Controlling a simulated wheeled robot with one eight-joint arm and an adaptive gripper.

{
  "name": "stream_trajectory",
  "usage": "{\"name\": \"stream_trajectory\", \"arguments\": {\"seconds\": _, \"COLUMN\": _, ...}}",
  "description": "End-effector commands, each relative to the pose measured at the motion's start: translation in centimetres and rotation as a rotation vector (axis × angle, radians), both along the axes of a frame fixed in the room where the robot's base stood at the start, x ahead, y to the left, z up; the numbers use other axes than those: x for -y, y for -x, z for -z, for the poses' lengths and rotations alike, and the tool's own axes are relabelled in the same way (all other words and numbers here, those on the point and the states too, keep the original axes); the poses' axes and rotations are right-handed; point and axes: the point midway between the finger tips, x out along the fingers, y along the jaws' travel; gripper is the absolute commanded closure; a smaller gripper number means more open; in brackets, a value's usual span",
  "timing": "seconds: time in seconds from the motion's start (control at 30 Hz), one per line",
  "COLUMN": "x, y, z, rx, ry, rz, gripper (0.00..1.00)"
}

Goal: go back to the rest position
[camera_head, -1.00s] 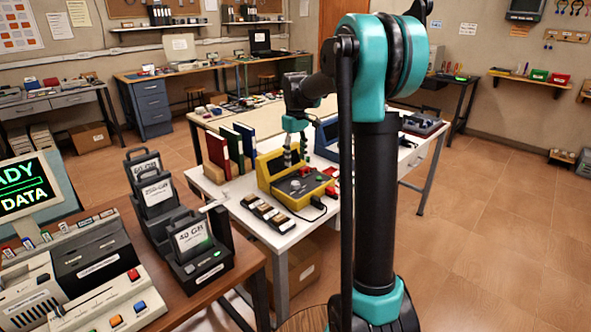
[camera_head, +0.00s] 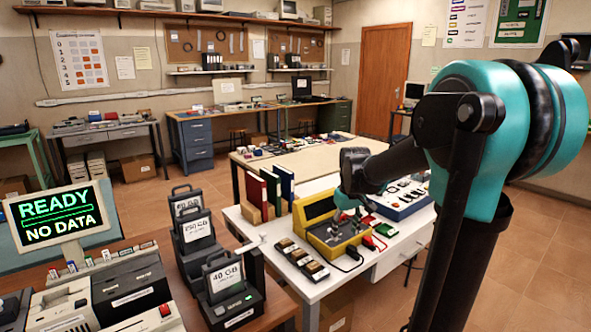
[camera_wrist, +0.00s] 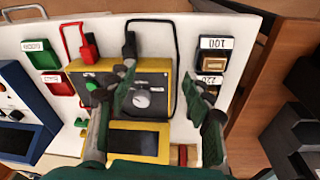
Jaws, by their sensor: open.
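My gripper (camera_wrist: 162,112) is open and empty in the wrist view, its two fingers spread above the yellow instrument (camera_wrist: 152,137). No object shows between the fingers. The instrument has a grey panel with a round knob (camera_wrist: 142,100) and a green button (camera_wrist: 91,85). In the head view the gripper (camera_head: 345,214) is small and partly covered by my own wrist, over the same yellow instrument (camera_head: 322,243). I cannot tell the exact height above it. My arm reaches in from the right over the white table (camera_head: 277,234).
Several dark blocks (camera_head: 301,259) lie on the table's front edge. Books (camera_head: 270,190) stand at the left, and a blue instrument (camera_head: 402,197) is at the right. Black drives (camera_head: 231,286) and a screen reading "READY NO DATA" (camera_head: 57,217) are on the brown desk. Open floor lies at right.

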Motion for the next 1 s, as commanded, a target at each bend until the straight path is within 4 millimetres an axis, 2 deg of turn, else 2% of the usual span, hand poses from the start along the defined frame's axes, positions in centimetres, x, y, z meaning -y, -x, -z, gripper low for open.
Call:
{"name": "stream_trajectory", "arguments": {"seconds": 0.03, "x": 0.4, "y": 2.3, "z": 1.2, "rx": 0.023, "ry": -0.007, "rz": 0.039, "gripper": 0.49}}
{"name": "stream_trajectory", "arguments": {"seconds": 0.2, "x": 1.3, "y": 9.5, "z": 5.4, "rx": 0.104, "ry": -0.036, "rz": 0.181, "gripper": 0.49}}
{"name": "stream_trajectory", "arguments": {"seconds": 0.3, "x": 1.7, "y": 13.4, "z": 7.8, "rx": 0.147, "ry": -0.056, "rz": 0.256, "gripper": 0.49}}
{"name": "stream_trajectory", "arguments": {"seconds": 0.43, "x": 2.0, "y": 17.2, "z": 10.2, "rx": 0.190, "ry": -0.078, "rz": 0.330, "gripper": 0.49}}
{"name": "stream_trajectory", "arguments": {"seconds": 0.6, "x": 2.1, "y": 19.5, "z": 11.8, "rx": 0.217, "ry": -0.094, "rz": 0.376, "gripper": 0.49}}
{"name": "stream_trajectory", "arguments": {"seconds": 1.0, "x": 2.1, "y": 19.7, "z": 11.9, "rx": 0.220, "ry": -0.095, "rz": 0.382, "gripper": 0.49}}
